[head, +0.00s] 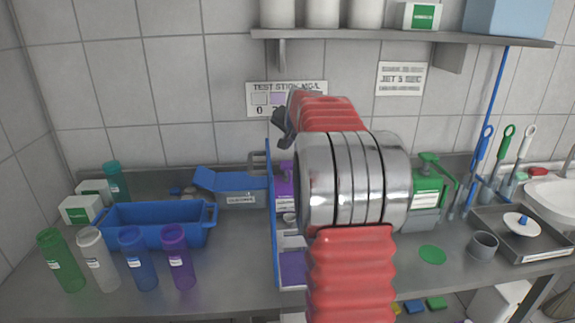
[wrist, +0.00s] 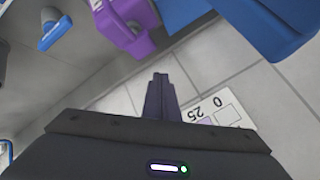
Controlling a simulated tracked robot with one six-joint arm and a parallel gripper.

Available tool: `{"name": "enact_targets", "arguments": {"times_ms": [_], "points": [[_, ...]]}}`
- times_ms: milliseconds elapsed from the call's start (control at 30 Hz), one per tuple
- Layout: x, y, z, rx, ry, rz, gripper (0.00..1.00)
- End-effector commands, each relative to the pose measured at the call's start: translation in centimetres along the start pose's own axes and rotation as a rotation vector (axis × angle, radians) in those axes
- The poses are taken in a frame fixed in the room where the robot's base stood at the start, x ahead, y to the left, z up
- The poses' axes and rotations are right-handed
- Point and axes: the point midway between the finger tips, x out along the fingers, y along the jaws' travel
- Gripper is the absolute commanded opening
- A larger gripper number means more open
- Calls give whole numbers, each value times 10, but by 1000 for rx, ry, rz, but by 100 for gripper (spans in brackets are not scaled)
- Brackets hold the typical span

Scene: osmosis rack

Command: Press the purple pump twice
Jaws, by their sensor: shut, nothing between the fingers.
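The purple pump bottle (head: 284,186) stands on the counter behind my arm in the head view, beside a blue upright panel. My arm hides its right part. In the wrist view, which is turned nearly upside down, the purple pump (wrist: 122,24) shows at the top, cut off by the frame edge. My gripper (wrist: 160,78) is shut and empty, its fingers apart from the pump. In the head view my dark gripper (head: 283,125) is above the purple pump, in front of the wall sign, partly hidden by my wrist.
A blue upright panel (head: 271,220) is just left of the purple bottle. A green pump bottle (head: 426,190) stands to the right. A blue bin (head: 152,225) and several coloured bottles are at the left. A shelf (head: 400,37) runs overhead. A wall sign (wrist: 215,112) is behind the fingers.

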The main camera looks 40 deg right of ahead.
Motion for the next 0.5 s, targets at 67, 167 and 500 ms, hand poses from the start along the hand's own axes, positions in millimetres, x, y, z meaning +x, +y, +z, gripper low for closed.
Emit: {"name": "enact_targets", "arguments": {"times_ms": [67, 167, 500], "points": [[6, 5, 5, 1, -1, 1, 0], [14, 10, 10, 2, -1, 0, 0], [26, 19, 19, 0, 0, 0, 0]]}}
